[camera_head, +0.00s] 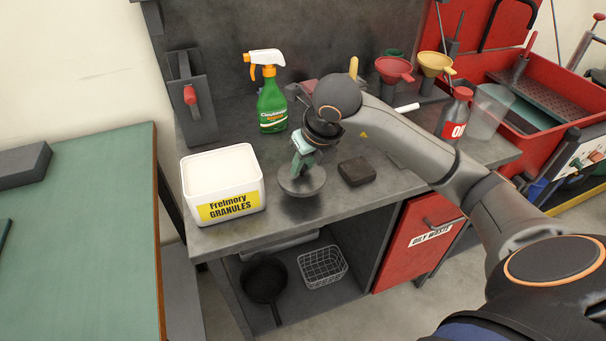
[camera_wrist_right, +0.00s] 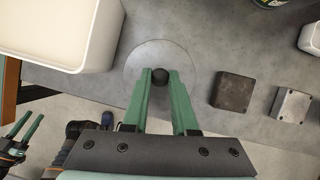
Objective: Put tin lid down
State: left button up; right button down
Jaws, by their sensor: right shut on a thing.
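The tin lid (camera_head: 302,181) is a round grey disc with a dark knob (camera_wrist_right: 160,76) at its centre. In the head view it is over the workbench top, right of the white granules tub (camera_head: 222,186). My right gripper (camera_head: 303,160) is above the lid. In the right wrist view its green fingers (camera_wrist_right: 160,88) are shut on the dark knob. Whether the lid touches the bench or hangs just above it, I cannot tell. My left gripper is not seen in the head view; green-fingered parts show at the lower left of the wrist view.
A dark block (camera_head: 357,171) lies just right of the lid. A green spray bottle (camera_head: 271,100) stands behind. A red-capped oil bottle (camera_head: 454,116) and funnels (camera_head: 394,69) are farther right. The bench's front edge (camera_head: 300,222) is close to the lid.

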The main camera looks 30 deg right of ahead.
aim_at(306, 169)
jog(key=shift+w+d+f, duration=0.1)
jog(key=shift+w+f, duration=0.1)
jog(key=shift+f, duration=0.15)
jog(key=shift+w+d+f, duration=0.1)
jog(key=shift+w+f, duration=0.1)
jog(key=shift+f, duration=1.5)
jog(key=c, duration=1.2)
grip_release()
jog(key=shift+f, duration=0.15)
jog(key=o, duration=0.5)
jog(key=shift+r, duration=0.25)
jog(key=v, duration=1.2)
jog(key=shift+p, duration=0.4)
